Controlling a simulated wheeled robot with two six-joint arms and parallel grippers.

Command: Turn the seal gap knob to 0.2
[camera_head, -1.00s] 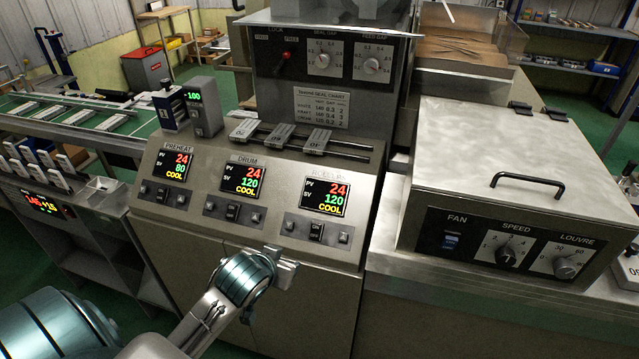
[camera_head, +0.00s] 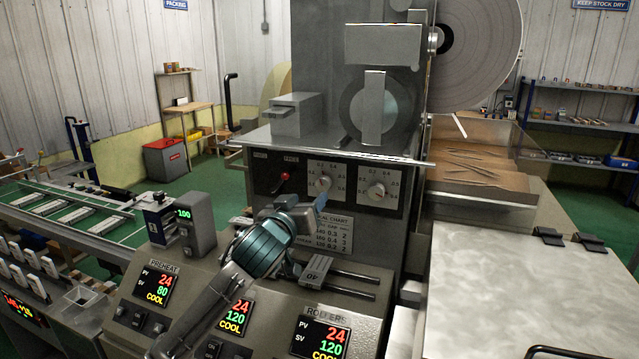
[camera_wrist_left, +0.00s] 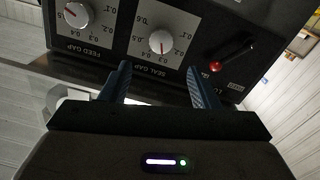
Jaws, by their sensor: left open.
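The seal gap knob (camera_head: 324,184) is a round pale knob on a white dial on the dark upper panel. In the left wrist view, where the panel is upside down, the seal gap knob (camera_wrist_left: 160,42) has its red mark toward the bottom of the picture; the exact value is hard to read. My left gripper (camera_head: 299,208) is in front of and below the panel in the head view. In the left wrist view its two blue fingers (camera_wrist_left: 160,84) are spread and empty, with the knob beyond the gap between them, apart from both. My right gripper is not in view.
The feed gap knob (camera_head: 377,191) is just right of the seal gap dial. A red lock lever (camera_head: 285,176) is close on its left. A metal shelf (camera_head: 340,153) juts out above the panel.

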